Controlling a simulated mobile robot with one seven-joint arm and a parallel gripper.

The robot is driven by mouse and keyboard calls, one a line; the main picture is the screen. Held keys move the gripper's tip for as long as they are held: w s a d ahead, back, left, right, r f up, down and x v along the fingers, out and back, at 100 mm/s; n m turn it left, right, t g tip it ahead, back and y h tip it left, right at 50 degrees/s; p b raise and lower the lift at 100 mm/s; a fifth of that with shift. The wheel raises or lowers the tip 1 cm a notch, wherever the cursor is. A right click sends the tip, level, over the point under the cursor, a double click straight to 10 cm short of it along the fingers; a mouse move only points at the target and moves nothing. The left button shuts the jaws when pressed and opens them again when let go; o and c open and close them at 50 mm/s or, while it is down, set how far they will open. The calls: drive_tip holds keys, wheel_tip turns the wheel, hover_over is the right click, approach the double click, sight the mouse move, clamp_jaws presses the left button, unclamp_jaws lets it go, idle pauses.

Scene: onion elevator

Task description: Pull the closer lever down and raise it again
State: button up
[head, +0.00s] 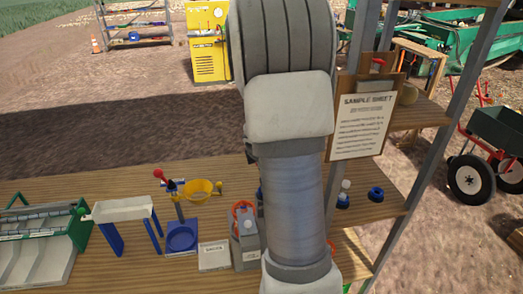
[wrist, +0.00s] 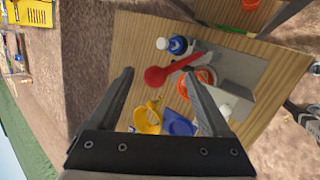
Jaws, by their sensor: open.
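In the wrist view a red ball knob (wrist: 155,76) on a red lever arm (wrist: 188,60) shows between my gripper's fingers in the picture. My gripper (wrist: 159,77) is open, with one finger on each side of the knob; I cannot tell whether either touches it. The lever runs up and right towards a grey device (wrist: 238,98) with an orange-red ring (wrist: 184,88). In the head view my arm hides my gripper and much of this area. The grey device (head: 246,245) partly shows left of my arm.
A white block labelled sheet (head: 214,256) lies in front. A white-topped blue-legged rack (head: 122,209) and a green tray (head: 40,240) stand left. A post and sample sheet (head: 362,122) are at the right. The back tabletop is clear.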

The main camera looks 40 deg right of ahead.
drive_tip(key=p+v, duration=0.3)
drive_tip(key=v, duration=1.2)
drive_tip(key=shift+p, duration=0.4)
